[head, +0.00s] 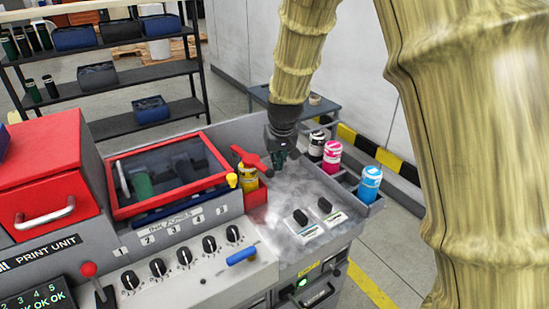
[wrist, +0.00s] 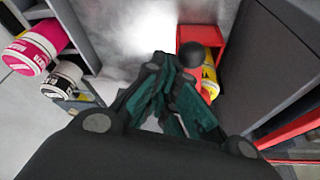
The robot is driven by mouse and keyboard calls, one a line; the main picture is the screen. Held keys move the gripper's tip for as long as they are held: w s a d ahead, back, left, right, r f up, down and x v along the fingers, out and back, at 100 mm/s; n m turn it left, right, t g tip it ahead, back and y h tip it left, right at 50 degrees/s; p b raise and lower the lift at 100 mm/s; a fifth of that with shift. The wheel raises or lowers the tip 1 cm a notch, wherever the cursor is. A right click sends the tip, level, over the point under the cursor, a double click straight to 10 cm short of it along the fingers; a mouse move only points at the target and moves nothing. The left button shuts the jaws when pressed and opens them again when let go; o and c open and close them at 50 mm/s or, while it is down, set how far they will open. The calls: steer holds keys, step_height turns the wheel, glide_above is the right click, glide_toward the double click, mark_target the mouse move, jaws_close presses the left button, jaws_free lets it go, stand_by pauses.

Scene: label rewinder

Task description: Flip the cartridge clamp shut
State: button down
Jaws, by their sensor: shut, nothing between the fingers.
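The red cartridge clamp (head: 251,158) sits above a yellow cartridge (head: 248,178) in a small red holder (head: 256,196), beside the red-framed window. In the head view its red arm is raised over the cartridge top. In the wrist view the red holder (wrist: 211,33) and the yellow cartridge (wrist: 209,78) show beyond my fingers, with a dark round knob (wrist: 190,54) in front. My gripper (head: 281,158) is shut and empty, just right of the clamp. Its green-padded fingertips (wrist: 160,62) are near the knob. I cannot tell whether they touch it.
Black, magenta (head: 332,155) and cyan (head: 369,184) bottles stand in a grey side tray to the right. Two black switches (head: 300,216) sit on the metal top in front. The red-framed window (head: 168,177) is at left. The metal top between is clear.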

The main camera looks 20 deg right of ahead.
steer(key=shift+s+a, duration=0.35)
steer(key=shift+a, duration=0.4)
steer(key=shift+s+a, duration=0.35)
steer(key=shift+a, duration=0.35)
steer(key=shift+d, duration=0.1)
steer(key=shift+w+d+r, duration=0.1)
steer(key=shift+w+d, duration=0.05)
steer(key=shift+d, duration=0.05)
steer(key=w+d+p, duration=0.2)
steer(key=d, duration=0.1)
step_height(320, 180, up, 10)
steer(key=b, duration=0.5)
glide_above(269, 169)
steer(key=shift+w+d, duration=0.15)
steer(key=shift+d, duration=0.15)
steer(key=shift+p, duration=0.3)
